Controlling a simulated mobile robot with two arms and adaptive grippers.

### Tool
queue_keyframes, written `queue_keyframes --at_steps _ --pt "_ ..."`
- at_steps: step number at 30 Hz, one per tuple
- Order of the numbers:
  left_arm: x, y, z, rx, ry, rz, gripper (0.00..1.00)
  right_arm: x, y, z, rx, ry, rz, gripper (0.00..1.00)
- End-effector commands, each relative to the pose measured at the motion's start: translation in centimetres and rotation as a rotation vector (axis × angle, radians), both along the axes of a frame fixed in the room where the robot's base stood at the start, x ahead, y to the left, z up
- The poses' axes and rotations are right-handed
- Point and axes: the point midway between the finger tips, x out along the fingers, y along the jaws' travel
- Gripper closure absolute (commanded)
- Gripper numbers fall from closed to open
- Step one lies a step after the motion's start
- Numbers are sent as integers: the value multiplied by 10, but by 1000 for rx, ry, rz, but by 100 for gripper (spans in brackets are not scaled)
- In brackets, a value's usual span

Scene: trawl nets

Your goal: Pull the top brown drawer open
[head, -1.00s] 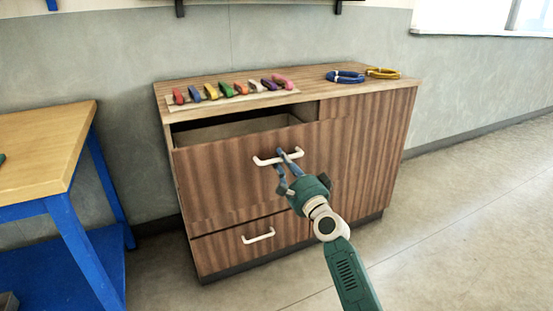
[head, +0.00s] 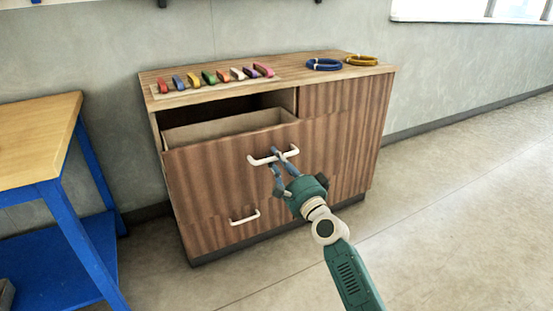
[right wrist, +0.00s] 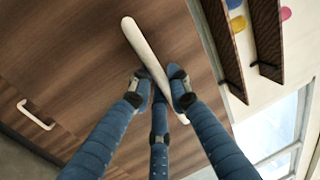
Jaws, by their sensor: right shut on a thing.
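The top brown drawer (head: 215,165) of the wooden cabinet stands partly open, with its pale inner box (head: 225,127) showing behind the front. Its white bar handle (head: 260,160) is on the upper part of the front. My right gripper (head: 283,158) is shut on this handle near its right part. In the right wrist view the blue fingers (right wrist: 158,85) close around the white handle (right wrist: 140,45). The left gripper is in neither view.
A lower drawer handle (head: 245,217) sits below. Several coloured clips (head: 208,77) and blue and yellow rings (head: 324,64) lie on the cabinet top (head: 300,75). A wooden table with blue legs (head: 35,140) stands at left. The floor at right (head: 450,200) is clear.

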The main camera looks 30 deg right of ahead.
Motion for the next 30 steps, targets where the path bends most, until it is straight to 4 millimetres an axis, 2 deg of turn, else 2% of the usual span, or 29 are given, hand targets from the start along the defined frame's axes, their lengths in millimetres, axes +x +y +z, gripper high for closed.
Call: queue_keyframes --at_steps 2,3,5,13,17,20,30 --pt "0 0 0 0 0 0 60 0 0 1 0 -2 0 100" --pt "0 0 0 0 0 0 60 0 0 1 0 -2 0 77" --pt "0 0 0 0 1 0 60 0 0 1 0 -2 0 67" --pt "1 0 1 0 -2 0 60 0 0 0 0 0 0 67" --pt "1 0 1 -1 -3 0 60 -8 -1 -2 -1 1 0 67" --pt "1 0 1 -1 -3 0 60 -23 -1 -6 -1 2 -1 67" --pt "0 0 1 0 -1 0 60 -93 -3 -18 -2 3 2 67"
